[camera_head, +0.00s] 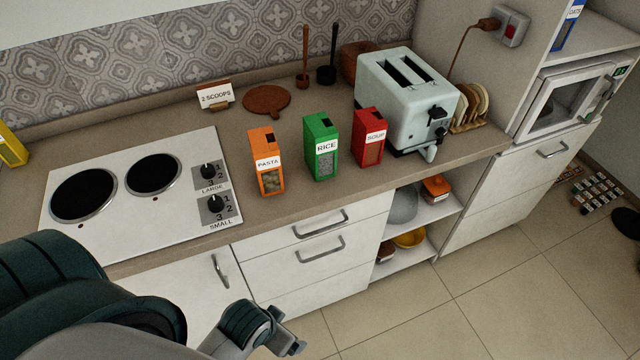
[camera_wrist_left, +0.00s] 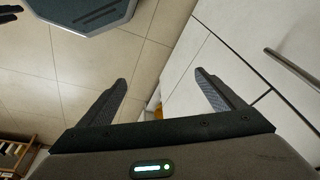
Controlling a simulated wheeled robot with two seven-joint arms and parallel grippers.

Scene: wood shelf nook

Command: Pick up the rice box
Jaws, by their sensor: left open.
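The rice box (camera_head: 322,150) is a green upright box with a white RICE label and a small front window. It stands on the counter between the orange pasta box (camera_head: 267,162) and the red soup box (camera_head: 368,138), apart from both. My left arm comes in at the lower left of the head view, low in front of the counter and well away from the rice box. In the left wrist view my left gripper (camera_wrist_left: 165,92) is open with nothing between its fingers, over floor and cabinet fronts. The rice box is not in that view. I see no right gripper in the head view.
A pale toaster (camera_head: 405,95) stands right of the boxes, with a toast rack (camera_head: 470,108) beside it. A cooktop (camera_head: 140,190) lies to the left. A round brown board (camera_head: 266,100) and a 2 SCOOPS sign (camera_head: 215,96) are behind. Counter in front of the rice box is clear.

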